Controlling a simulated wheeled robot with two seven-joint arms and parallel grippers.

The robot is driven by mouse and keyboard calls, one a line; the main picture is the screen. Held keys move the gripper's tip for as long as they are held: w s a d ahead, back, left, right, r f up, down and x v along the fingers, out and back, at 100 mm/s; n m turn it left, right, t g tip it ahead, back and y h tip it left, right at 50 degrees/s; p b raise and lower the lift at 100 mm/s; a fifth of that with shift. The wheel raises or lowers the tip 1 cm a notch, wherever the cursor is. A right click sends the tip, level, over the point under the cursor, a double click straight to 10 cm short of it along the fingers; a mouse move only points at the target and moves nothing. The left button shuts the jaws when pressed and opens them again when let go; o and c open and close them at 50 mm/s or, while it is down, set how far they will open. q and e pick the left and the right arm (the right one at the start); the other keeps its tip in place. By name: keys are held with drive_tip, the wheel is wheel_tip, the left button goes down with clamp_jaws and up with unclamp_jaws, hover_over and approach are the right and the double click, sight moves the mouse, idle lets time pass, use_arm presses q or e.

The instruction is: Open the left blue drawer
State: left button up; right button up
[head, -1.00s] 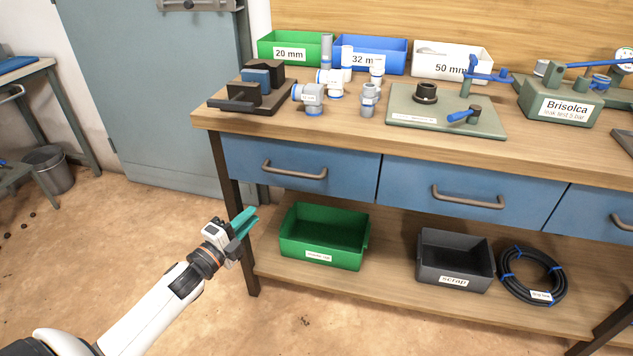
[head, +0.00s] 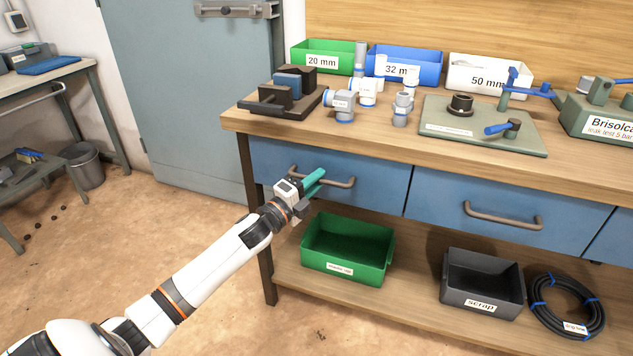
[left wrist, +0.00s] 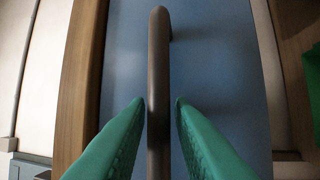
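The left blue drawer (head: 377,196) is under the workbench top and looks shut, its front level with the drawer beside it. Its brown bar handle (head: 342,182) runs along the front. My left gripper (head: 318,180) is in front of the handle's left part and hides some of it. In the left wrist view the handle (left wrist: 158,80) passes between the two green fingertips (left wrist: 161,103), with a gap on each side. The left gripper is open. The drawer front (left wrist: 225,60) lies behind the handle. My right gripper is not in view.
Another blue drawer (head: 440,205) is to the right. Below, the shelf holds a green bin (head: 385,262), a grey scrap bin (head: 452,287) and a coiled black hose (head: 540,312). Fittings and a vise stand on the bench top (head: 240,122).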

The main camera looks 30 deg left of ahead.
use_arm(q)
drive_tip(key=shift+w, duration=0.2)
clamp_jaws()
drive_tip(key=shift+s+d, duration=0.1)
